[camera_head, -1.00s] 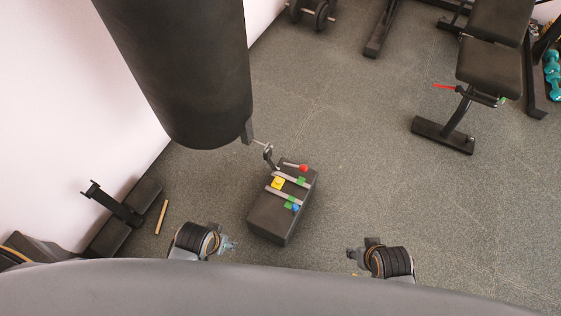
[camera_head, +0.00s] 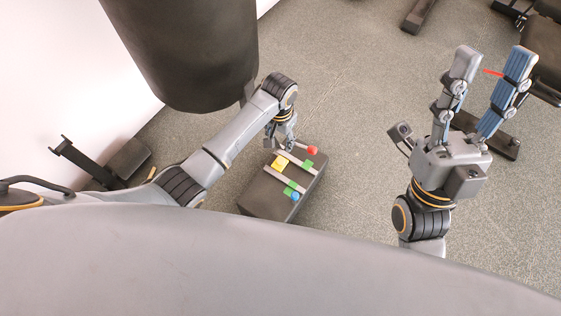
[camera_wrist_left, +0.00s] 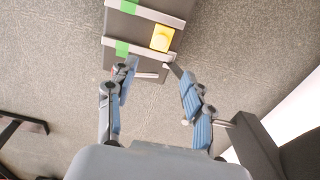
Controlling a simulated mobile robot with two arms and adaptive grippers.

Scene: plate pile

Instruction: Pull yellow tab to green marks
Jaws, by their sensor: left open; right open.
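The yellow tab (camera_head: 280,162) sits on a rail on top of a dark box (camera_head: 262,197), at the left end of the rails. One green mark (camera_head: 307,164) is on the rail nearer the red knob (camera_head: 312,150), another (camera_head: 290,187) on the rail nearer the blue knob (camera_head: 295,196). My left gripper (camera_head: 284,143) is open at the box's far edge, just beyond the yellow tab. In the left wrist view its open fingers (camera_wrist_left: 152,70) are below the yellow tab (camera_wrist_left: 162,38), not around it. My right gripper (camera_head: 493,62) is open and empty, raised at the right.
A black punching bag (camera_head: 185,50) hangs at the upper left, close to my left arm. A black stand (camera_head: 85,160) is by the white wall. A bench with a red handle is behind my right gripper. Grey floor right of the box is clear.

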